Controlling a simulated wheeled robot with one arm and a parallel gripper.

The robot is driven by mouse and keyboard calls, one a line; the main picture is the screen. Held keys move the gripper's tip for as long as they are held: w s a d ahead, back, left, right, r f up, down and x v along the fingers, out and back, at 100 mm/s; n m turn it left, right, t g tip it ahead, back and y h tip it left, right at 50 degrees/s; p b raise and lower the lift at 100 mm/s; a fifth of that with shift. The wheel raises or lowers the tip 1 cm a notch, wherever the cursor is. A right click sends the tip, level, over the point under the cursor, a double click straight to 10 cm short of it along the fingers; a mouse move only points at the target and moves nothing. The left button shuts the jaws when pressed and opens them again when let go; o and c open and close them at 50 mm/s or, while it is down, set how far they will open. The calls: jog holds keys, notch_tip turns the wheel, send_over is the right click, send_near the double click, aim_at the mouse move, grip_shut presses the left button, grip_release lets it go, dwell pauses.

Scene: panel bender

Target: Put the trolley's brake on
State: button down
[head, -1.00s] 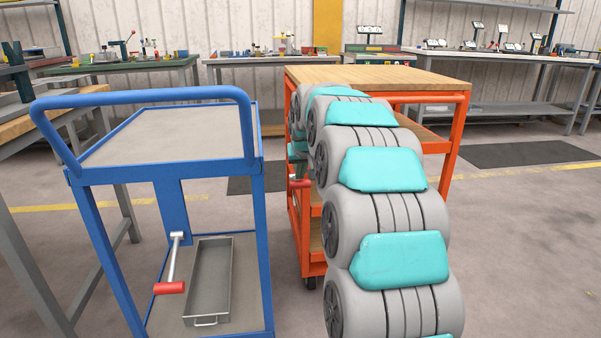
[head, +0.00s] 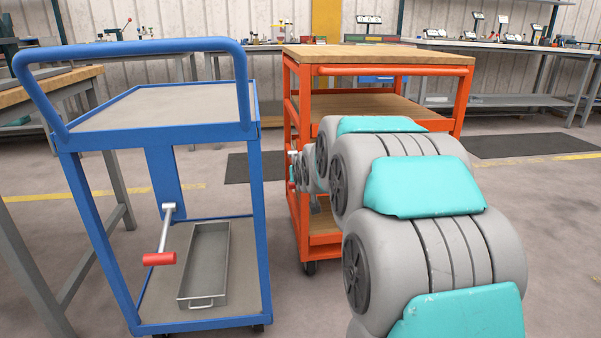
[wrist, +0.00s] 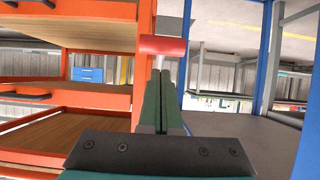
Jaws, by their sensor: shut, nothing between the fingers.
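A blue trolley (head: 262,190) stands at the left in the head view. A metal lever with a red grip (head: 160,259) hangs down, slanted, from its upright panel. An orange trolley (head: 306,235) with wooden shelves stands to the right, partly hidden by my arm. A small pale hub (head: 292,154) shows on its left side beside my arm. In the wrist view my gripper (wrist: 163,75) is shut and empty. A red grip (wrist: 163,46) on a pale stem is just beyond the fingertips; I cannot tell whether they touch. My gripper is mostly hidden in the head view.
A grey metal tray (head: 206,262) lies on the blue trolley's lower shelf. A narrow gap of floor separates the trolleys. Workbenches (head: 505,50) line the back wall, and another wooden-topped bench (head: 88,76) is at the far left. Open floor lies at the right.

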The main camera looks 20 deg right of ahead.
jog(key=shift+f+b, duration=0.35)
jog(key=shift+f, duration=1.1)
jog(key=shift+f, duration=0.2)
jog(key=shift+r, duration=0.1)
jog(key=r+p+v, duration=0.1)
jog(key=v, duration=1.2)
jog(key=shift+w+r+p, duration=0.3)
jog(key=shift+r, duration=0.15)
